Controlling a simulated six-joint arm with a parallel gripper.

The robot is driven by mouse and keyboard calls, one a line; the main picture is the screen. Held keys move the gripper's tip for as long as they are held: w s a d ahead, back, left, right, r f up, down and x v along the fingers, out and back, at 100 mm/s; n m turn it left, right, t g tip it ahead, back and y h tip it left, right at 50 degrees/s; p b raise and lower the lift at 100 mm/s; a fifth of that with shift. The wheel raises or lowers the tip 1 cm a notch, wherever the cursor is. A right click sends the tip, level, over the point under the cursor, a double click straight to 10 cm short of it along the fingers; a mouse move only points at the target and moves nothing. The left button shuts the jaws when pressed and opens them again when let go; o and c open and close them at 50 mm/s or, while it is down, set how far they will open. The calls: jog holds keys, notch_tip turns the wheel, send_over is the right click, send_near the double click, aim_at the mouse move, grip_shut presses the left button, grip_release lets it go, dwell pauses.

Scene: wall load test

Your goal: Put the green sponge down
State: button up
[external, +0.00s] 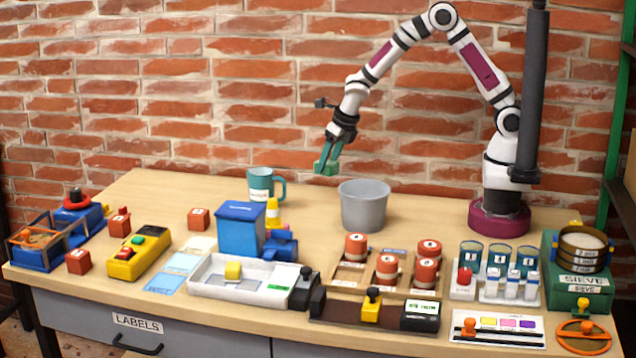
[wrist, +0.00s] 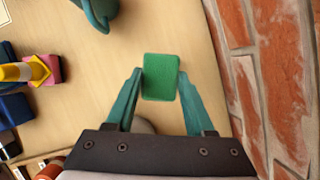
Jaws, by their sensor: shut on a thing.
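The green sponge (wrist: 161,78) is a small green block between the two teal fingers of my gripper (wrist: 158,85) in the wrist view. My gripper is shut on it. In the external view my gripper (external: 326,166) points down and holds the sponge above the back of the table, between the teal mug (external: 260,184) and the grey bin (external: 364,207). The sponge is hard to tell from the teal fingers in the external view. Bare wood shows beneath the sponge in the wrist view.
The brick wall (wrist: 270,80) runs close along the right of the wrist view. A yellow and white cone (external: 273,213) and a blue box (external: 241,229) stand in front of the mug. The table's back left (external: 160,190) has free room.

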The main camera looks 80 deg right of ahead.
notch_tip(320, 180, down, 9)
jog(key=shift+r, duration=0.1)
jog(key=shift+f, duration=0.2)
jog(key=o, duration=1.3)
